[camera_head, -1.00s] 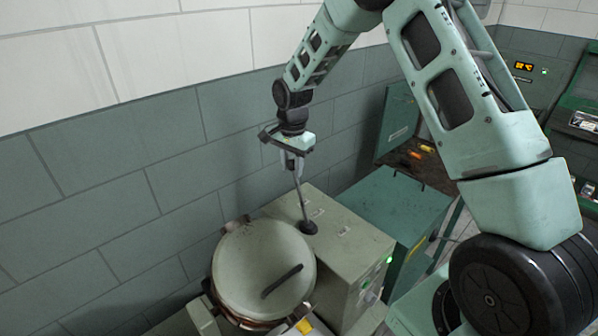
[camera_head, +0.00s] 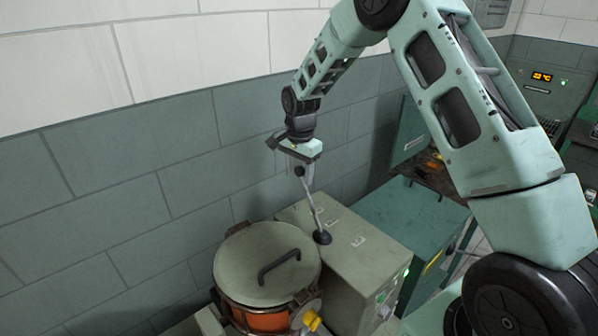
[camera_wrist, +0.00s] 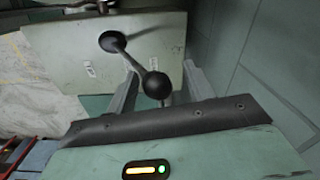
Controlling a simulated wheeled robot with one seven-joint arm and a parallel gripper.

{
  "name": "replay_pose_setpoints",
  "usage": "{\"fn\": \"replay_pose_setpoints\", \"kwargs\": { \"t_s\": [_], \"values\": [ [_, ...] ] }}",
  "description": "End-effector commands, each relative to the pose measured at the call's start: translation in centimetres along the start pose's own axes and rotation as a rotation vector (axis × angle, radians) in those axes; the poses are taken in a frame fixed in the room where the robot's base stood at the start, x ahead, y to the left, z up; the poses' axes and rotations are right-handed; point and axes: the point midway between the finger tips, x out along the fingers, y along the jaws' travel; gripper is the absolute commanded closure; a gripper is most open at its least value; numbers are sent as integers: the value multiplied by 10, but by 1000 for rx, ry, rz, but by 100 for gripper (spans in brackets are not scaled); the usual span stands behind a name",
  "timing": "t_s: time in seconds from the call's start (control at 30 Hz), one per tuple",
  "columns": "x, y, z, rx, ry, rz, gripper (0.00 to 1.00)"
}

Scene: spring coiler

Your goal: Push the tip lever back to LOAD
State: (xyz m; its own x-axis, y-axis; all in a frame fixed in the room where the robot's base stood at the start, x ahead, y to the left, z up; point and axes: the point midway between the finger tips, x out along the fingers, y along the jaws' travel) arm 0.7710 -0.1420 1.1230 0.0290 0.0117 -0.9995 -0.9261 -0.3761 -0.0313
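The tip lever (camera_head: 313,208) is a thin grey rod rising from a round black boot on top of a grey-green box. It leans left in the head view and ends in a black ball knob (camera_wrist: 157,86). My gripper (camera_head: 299,172) is at the lever's upper end. In the wrist view my gripper (camera_wrist: 160,82) is open. Its two grey fingers stand on either side of the knob, with a gap visible on each side. The boot also shows in the wrist view (camera_wrist: 112,41). The lettering on the small pale labels around the boot is too small to read.
A lidded round pot (camera_head: 262,266) with a black handle and orange body stands left of the lever box (camera_head: 345,262). A teal cabinet (camera_head: 405,220) stands to the right. A tiled wall (camera_head: 150,170) runs close behind the arm.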

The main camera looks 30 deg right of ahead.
Motion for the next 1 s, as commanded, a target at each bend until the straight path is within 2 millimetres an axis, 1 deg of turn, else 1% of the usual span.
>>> {"fn": "replay_pose_setpoints", "kwargs": {
  "t_s": [0.17,0.27,0.33,0.47,0.8,0.9,1.0],
  "values": [
    [-2,-1,1,0,0,-3,51],
    [-10,-2,0,-1,2,-5,51],
    [-20,-2,0,0,2,-6,51],
    [-47,-2,0,0,4,-7,51],
    [-127,-1,0,0,3,-6,51],
    [-146,-1,0,-1,2,-5,51],
    [-160,-1,0,-1,1,-3,51]
  ]
}}
